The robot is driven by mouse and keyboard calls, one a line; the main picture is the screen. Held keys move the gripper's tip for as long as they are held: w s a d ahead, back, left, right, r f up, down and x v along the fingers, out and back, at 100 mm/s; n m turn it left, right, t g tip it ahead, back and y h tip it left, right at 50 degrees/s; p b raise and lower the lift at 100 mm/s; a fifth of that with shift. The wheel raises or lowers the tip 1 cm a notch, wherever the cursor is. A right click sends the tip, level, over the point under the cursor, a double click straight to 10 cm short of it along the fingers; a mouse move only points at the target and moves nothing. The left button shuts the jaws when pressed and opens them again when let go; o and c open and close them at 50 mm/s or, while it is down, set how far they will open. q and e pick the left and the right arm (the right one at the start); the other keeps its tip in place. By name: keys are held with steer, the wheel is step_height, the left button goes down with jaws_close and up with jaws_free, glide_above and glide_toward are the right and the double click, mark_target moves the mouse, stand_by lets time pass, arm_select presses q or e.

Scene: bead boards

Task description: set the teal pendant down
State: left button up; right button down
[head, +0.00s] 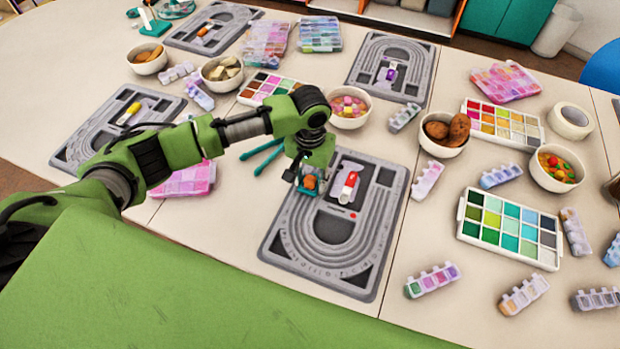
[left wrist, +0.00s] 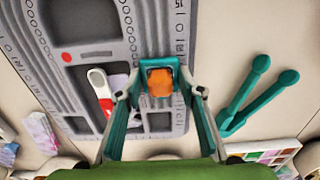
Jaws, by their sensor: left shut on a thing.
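The teal pendant (head: 309,182) has an orange centre and is between the fingers of my left gripper (head: 308,178), over the left side of the grey bead board (head: 318,277). In the left wrist view the pendant (left wrist: 160,83) sits between the fingertips of my left gripper (left wrist: 160,95), with the same board (left wrist: 170,20) behind it. I cannot tell whether the pendant touches the board. A red and white piece (head: 349,186) lies in a compartment of this board, beside the gripper; it also shows in the left wrist view (left wrist: 101,92). My right gripper is out of view.
Teal-handled pliers (head: 265,152) lie just left of the board. A bowl of pink beads (head: 349,108) stands behind it, and a pink bead case (head: 188,180) lies to the left. A tray of green beads (head: 510,228) is at right. Bare table (head: 230,225) shows left of the board.

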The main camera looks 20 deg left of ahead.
arm_select(q)
steer(key=o, duration=1.1)
steer(key=shift+f, duration=0.1)
steer(key=shift+c, duration=0.2)
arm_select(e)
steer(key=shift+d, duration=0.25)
arm_select(q)
step_height(320, 180, up, 12)
steer(key=shift+b, duration=0.4)
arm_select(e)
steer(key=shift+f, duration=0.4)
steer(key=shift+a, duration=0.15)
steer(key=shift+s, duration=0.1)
